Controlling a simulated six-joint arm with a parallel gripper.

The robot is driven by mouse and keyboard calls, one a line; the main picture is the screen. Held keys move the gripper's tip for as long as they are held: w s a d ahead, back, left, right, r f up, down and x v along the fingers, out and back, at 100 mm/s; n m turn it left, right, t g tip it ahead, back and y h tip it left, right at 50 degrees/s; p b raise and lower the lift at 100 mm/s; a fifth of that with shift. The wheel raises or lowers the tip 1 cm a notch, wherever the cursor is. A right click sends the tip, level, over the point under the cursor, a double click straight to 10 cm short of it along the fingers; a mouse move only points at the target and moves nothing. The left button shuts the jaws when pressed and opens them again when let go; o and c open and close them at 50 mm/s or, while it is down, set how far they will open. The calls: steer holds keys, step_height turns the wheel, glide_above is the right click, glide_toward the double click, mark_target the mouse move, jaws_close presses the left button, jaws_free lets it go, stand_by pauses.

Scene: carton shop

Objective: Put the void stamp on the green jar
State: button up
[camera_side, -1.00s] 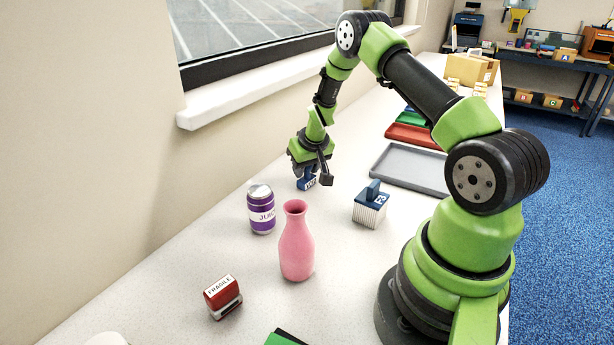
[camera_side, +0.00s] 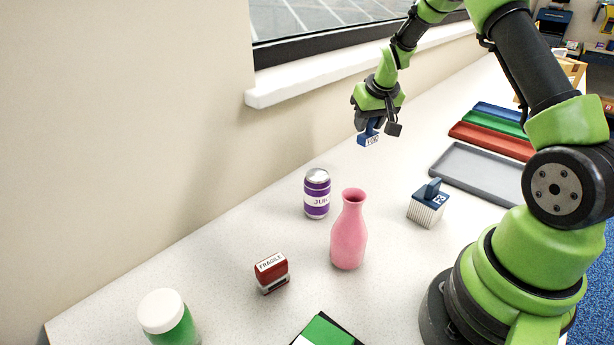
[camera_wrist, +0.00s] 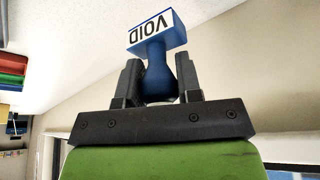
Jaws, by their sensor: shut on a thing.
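The void stamp (camera_side: 369,140) is blue with a white VOID label. My gripper (camera_side: 374,121) is shut on its handle and holds it above the white table, behind and to the right of the juice can. The wrist view shows the stamp (camera_wrist: 158,35) between both fingers of my gripper (camera_wrist: 159,82). The green jar (camera_side: 168,318) has a white lid and stands at the lower left in the side view, far from my gripper. Its lower part is cut off by the picture edge.
A purple juice can (camera_side: 317,195), a pink vase (camera_side: 348,235) and a red FRAGILE stamp (camera_side: 271,273) stand between my gripper and the jar. A green-and-black item (camera_side: 325,331) lies in front.

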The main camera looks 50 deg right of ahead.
step_height(320, 180, up, 16)
steer(key=w+a+n, duration=0.3)
steer(key=w+a, duration=0.2)
steer(key=a, duration=0.4)
steer(key=w+a+n+y, duration=0.25)
steer(key=a+n, duration=0.35)
steer(key=a, duration=1.5)
steer(key=s+a+n+y, duration=0.15)
steer(key=s+a, duration=0.25)
steer(key=a, duration=0.4)
steer(key=s+a+n, duration=0.3)
steer(key=s+a, duration=0.1)
steer(key=a, duration=0.3)
steer(key=s+a+n+y, duration=0.15)
steer(key=s+a, duration=0.25)
steer(key=a, duration=0.4)
steer(key=shift+g, duration=0.3)
step_height(320, 180, down, 10)
steer(key=shift+w+d+f, duration=0.1)
steer(key=shift+w+f, duration=0.05)
steer(key=shift+f, duration=0.05)
glide_above(152, 306)
steer(key=shift+f, duration=2.2)
